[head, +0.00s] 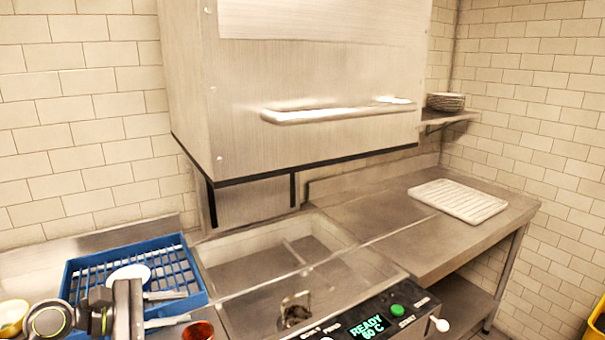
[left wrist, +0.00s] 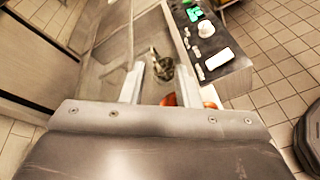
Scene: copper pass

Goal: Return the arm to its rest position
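My left gripper (head: 178,308) is low at the left in the head view, over the front right part of the blue rack (head: 72,290). Its two pale fingers are apart with nothing between them. In the left wrist view the fingers (left wrist: 161,84) are also spread and empty, pointing toward the steel basin. A white plate (head: 128,272) in the rack is partly hidden behind the gripper. A red-brown bowl or cup (head: 199,330) lies just below the fingers in the head view, cut by the frame edge. My right gripper is in neither view.
A raised steel hood (head: 310,80) with a bar handle hangs above the basin (head: 232,250). A control panel (head: 367,327) reads READY 60 C. A white ridged tray (head: 458,200) lies on the otherwise clear right counter. Plates (head: 446,101) are stacked on a shelf. A yellow bowl (head: 12,314) is far left.

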